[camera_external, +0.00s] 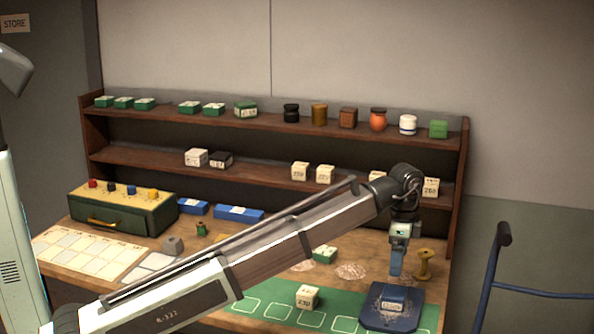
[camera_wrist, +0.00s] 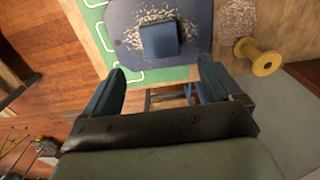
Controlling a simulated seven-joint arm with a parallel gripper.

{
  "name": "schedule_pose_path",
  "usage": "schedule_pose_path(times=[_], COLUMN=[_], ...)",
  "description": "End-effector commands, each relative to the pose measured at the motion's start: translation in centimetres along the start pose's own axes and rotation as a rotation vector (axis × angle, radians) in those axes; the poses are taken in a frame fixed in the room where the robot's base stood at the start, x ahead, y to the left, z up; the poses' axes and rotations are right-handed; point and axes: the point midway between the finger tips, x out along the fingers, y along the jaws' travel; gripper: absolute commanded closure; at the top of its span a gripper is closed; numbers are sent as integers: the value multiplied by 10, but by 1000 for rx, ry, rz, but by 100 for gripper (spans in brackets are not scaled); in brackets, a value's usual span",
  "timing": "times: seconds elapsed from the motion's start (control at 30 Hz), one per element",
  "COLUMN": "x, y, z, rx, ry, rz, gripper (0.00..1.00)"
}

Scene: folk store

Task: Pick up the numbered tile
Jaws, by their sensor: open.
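My gripper (camera_external: 396,274) is open and empty, pointing down above the dark blue tray (camera_external: 378,318) at the front right of the table. A cream block (camera_external: 307,297) with dark number-like marks sits on the green mat, left of the tray. Which piece is the numbered tile I cannot tell for sure.
A yellow spool (camera_external: 424,264) stands close right of my gripper. A green-and-white block (camera_external: 325,254) and crumb piles lie behind the mat (camera_external: 262,307). Shelves (camera_external: 270,125) with small boxes and jars stand at the back. A blue rail (camera_external: 492,275) is right of the table.

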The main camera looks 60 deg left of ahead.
Motion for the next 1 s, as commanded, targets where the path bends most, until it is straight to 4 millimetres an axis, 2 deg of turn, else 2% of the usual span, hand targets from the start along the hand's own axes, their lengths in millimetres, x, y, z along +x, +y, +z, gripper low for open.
schedule_pose_path(times=[0.23, 0.37, 0.7, 1.0], x=[0, 0, 2, 2], y=[-5, -28, -125, -175], z=[5, 27, 140, 210], rx=[-9, -51, -244, -349], ry=[0, 0, -3, -4], rz=[0, 0, 3, 5], gripper=[8, 8, 8, 8])
